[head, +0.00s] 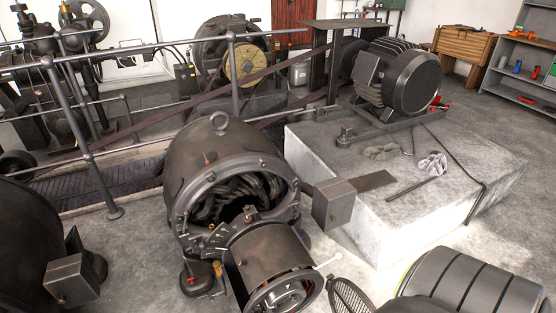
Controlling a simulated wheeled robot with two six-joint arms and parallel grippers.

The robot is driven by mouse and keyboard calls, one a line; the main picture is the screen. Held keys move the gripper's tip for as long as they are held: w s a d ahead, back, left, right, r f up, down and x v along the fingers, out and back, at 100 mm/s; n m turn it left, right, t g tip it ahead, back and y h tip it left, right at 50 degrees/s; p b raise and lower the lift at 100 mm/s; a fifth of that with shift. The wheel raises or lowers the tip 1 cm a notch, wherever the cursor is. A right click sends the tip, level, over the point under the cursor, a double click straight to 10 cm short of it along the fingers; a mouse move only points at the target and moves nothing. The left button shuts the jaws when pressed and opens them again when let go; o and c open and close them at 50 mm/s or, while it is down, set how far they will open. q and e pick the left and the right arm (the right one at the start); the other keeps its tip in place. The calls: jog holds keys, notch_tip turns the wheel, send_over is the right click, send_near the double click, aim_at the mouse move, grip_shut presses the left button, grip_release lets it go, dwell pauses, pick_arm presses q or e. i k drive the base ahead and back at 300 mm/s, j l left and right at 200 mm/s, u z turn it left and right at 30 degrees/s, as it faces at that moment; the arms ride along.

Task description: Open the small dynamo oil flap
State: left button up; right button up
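A dark, round dynamo (207,148) with a lifting ring on top stands on the floor in the middle of the head view. Its open front shows the windings, and a cylinder (268,257) projects from it toward me. The oil flap cannot be made out; it is hidden or too small to tell. A second dark, rounded machine (22,235) is cut off by the left edge. I cannot tell from its visible part what it is. Neither of my grippers is in view.
A concrete plinth (400,215) with a finned motor (398,75), gloves (432,163) and a rod stands right of the dynamo. Metal railings (90,165) run behind it. A ribbed grey drum (470,285) fills the bottom right corner. Bare floor (135,240) lies left of the dynamo.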

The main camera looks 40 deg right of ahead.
aim_at(248, 210)
jog(key=i+j+z, duration=0.1)
jog(key=z, duration=0.35)
jog(key=i+j+z, duration=0.2)
jog(key=z, duration=0.25)
jog(key=i+j+z, duration=0.25)
jog(key=z, duration=0.2)
jog(key=i+j+z, duration=0.15)
jog(key=z, duration=0.35)
jog(key=j, duration=0.1)
